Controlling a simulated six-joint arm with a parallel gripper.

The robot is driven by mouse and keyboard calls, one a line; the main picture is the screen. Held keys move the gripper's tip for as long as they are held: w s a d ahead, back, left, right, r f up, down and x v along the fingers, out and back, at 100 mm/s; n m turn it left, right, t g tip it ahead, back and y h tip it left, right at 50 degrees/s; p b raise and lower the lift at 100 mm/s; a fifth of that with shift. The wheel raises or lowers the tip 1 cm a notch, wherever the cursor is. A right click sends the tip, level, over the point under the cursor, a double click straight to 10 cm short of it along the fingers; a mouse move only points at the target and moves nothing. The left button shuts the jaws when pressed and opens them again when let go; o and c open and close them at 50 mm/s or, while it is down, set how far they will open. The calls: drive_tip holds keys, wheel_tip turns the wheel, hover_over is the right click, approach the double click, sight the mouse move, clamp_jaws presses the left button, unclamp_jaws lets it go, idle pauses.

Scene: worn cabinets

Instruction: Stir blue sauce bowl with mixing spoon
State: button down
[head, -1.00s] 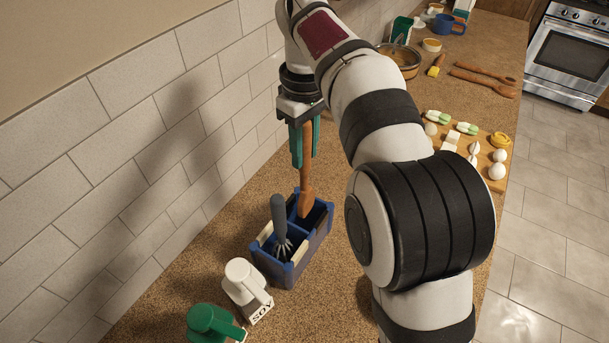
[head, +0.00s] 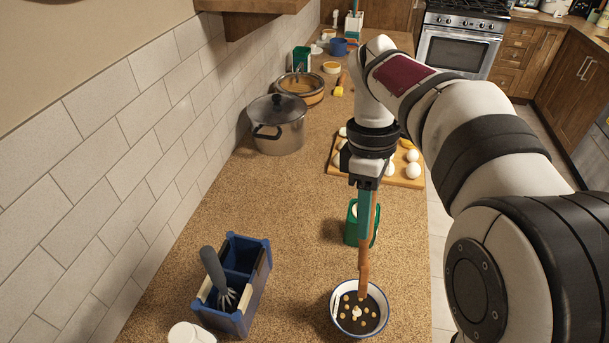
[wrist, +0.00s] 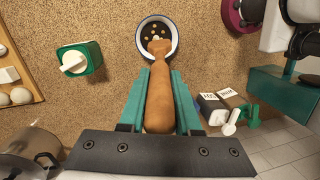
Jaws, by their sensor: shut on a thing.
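The bowl (head: 338,318) is white with a blue rim and holds dark sauce with pale bits. It stands at the front right of the counter; its rim also shows at the top of the wrist view (wrist: 141,27). My gripper (head: 367,215) points down above it, its green fingers shut on the handle of the wooden mixing spoon (head: 363,268). The spoon (wrist: 159,100) hangs nearly upright, its head at the bowl's far side in the head view. I cannot tell whether the head touches the sauce.
A blue caddy (head: 257,285) with a whisk (head: 214,270) stands left of the bowl. A green container (head: 352,232) stands close behind the bowl. A lidded pot (head: 278,128) and a board with food (head: 402,181) are farther back. Counter between caddy and bowl is clear.

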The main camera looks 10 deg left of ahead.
sight(364, 256)
drive_tip(key=shift+s+d+f, duration=0.25)
drive_tip(key=shift+d, duration=0.25)
drive_tip(key=shift+f, duration=0.25)
wheel_tip(364, 256, down, 8)
drive_tip(key=shift+w+r, duration=0.1)
drive_tip(key=shift+f, duration=0.9)
